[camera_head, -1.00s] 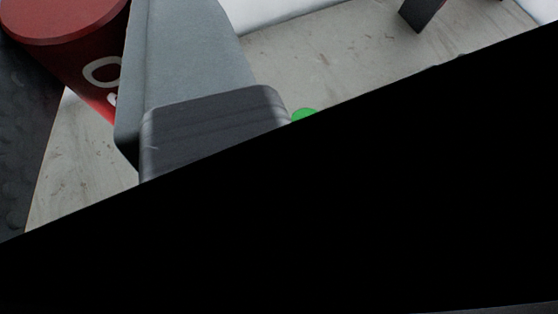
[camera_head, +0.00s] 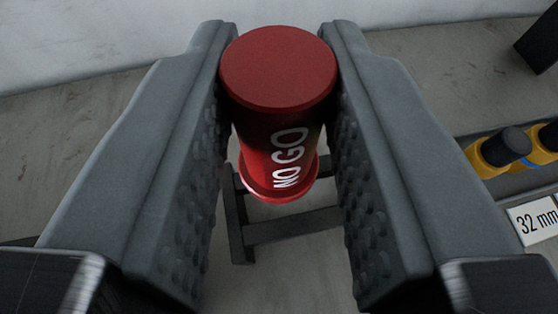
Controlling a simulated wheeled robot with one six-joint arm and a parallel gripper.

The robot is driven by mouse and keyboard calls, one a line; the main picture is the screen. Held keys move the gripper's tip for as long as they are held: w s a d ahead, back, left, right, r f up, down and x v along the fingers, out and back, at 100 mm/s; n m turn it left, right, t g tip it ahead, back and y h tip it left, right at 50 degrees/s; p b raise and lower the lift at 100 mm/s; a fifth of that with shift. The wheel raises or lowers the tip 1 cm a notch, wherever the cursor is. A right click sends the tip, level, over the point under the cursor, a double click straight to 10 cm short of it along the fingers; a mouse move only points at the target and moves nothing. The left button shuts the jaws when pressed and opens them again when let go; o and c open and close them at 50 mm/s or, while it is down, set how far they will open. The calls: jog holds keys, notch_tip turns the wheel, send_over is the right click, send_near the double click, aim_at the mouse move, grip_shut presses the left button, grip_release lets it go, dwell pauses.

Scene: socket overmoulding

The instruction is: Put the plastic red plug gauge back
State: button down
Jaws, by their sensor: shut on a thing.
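The red plug gauge (camera_head: 278,105), a cylinder with a flat round top, white "NO GO" lettering and a flared lower rim, stands upright in the picture between my fingers. My gripper (camera_head: 279,65) is shut on it, with the fingertips pressing its upper part from left and right. The fingers have dark knobbly pads. Below and behind the gauge is a dark metal frame (camera_head: 290,226), partly hidden by the gauge and the fingers. I cannot tell whether the gauge touches it.
At the right are yellow gauges with dark tops (camera_head: 497,150) in a grey rack, beside a white "32 mm" label (camera_head: 536,219). A dark block (camera_head: 540,42) is at the upper right. A pale wall (camera_head: 120,40) runs along the back, and grey floor or tabletop shows around the frame.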

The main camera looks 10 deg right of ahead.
aim_at(277, 186)
jog(key=shift+f, duration=1.95)
jog(key=shift+f, duration=0.5)
jog(key=c, duration=1.2)
grip_release()
jog(key=shift+c, duration=0.2)
jog(key=shift+s+r, duration=0.15)
jog(key=shift+r, duration=0.5)
jog(key=v, duration=1.1)
jog(key=shift+s, duration=0.35)
jog(key=shift+a, duration=0.1)
